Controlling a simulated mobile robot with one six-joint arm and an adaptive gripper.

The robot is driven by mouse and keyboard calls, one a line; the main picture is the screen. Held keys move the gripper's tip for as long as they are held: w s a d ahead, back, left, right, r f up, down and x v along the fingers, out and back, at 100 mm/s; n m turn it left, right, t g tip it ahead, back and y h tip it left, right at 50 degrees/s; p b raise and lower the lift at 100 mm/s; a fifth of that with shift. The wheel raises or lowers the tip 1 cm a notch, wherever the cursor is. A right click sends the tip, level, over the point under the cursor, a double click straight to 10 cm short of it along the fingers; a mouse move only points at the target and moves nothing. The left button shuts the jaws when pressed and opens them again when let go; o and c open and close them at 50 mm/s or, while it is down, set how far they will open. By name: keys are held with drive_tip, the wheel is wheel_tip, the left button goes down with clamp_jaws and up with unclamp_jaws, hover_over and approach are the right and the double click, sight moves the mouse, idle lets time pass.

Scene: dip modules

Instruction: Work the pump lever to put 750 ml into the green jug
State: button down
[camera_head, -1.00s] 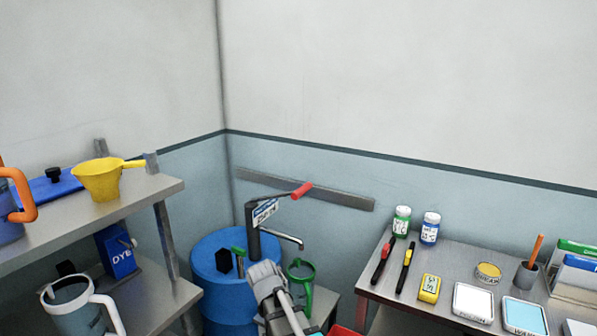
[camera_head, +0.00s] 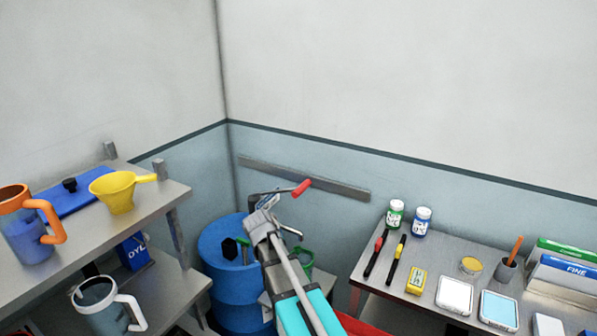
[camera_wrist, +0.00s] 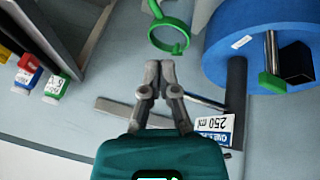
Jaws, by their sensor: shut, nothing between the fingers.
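The pump stands on a blue drum (camera_head: 222,262); its dark column (camera_wrist: 236,90) shows in the wrist view. Its lever ends in a red grip (camera_head: 301,188), raised to the right. The red grip is not visible in the wrist view. A label reading 250 ml (camera_wrist: 214,125) is on the pump. The metal spout (camera_head: 292,232) is partly hidden by my gripper. The green jug (camera_head: 306,258) is near the spout, partly behind my arm; its ring-like rim shows in the wrist view (camera_wrist: 154,40). My gripper (camera_head: 268,201) is shut and empty, in front of the pump, left of the grip.
The left shelf (camera_head: 165,200) holds an orange-handled jug (camera_head: 25,235) and a yellow scoop (camera_head: 115,192), with a white-handled jug (camera_head: 100,305) below. The right bench (camera_head: 385,285) holds bottles, pens and scales. A grey rail (camera_head: 340,188) runs along the wall behind the pump.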

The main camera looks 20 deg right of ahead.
drive_tip(key=w+d+r+m+h+p, duration=0.1)
drive_tip(key=w+r+p, duration=0.2)
drive_tip(key=r+p, duration=0.4)
drive_tip(key=w+d+r+m+t+h+p, duration=0.1)
drive_tip(key=w+r+p, duration=0.3)
drive_tip(key=r+p, duration=0.4)
drive_tip(key=w+d+r+m+t+h+p, duration=0.1)
drive_tip(key=w+d+r+p, duration=0.1)
drive_tip(key=w+r+p, duration=0.2)
wheel_tip(320, 180, up, 8)
drive_tip(key=p, duration=0.3)
drive_tip(key=shift+w+d+r+m+p, duration=0.15)
drive_tip(key=shift+r+m+p, duration=0.05)
drive_tip(key=shift+m+p, duration=0.15)
drive_tip(key=shift+f, duration=0.15)
drive_tip(key=b, duration=0.8)
hover_over(303, 184)
drive_tip(key=a, duration=0.2)
wheel_tip(303, 184, down, 7)
drive_tip(key=shift+s+f+b, duration=0.2)
drive_tip(key=shift+f+b, duration=0.55)
drive_tip(key=shift+f, duration=0.15)
drive_tip(key=shift+s+f+b, duration=0.15)
drive_tip(key=shift+f+b, duration=0.55)
drive_tip(key=shift+f, duration=0.2)
drive_tip(key=shift+a+f, duration=0.2)
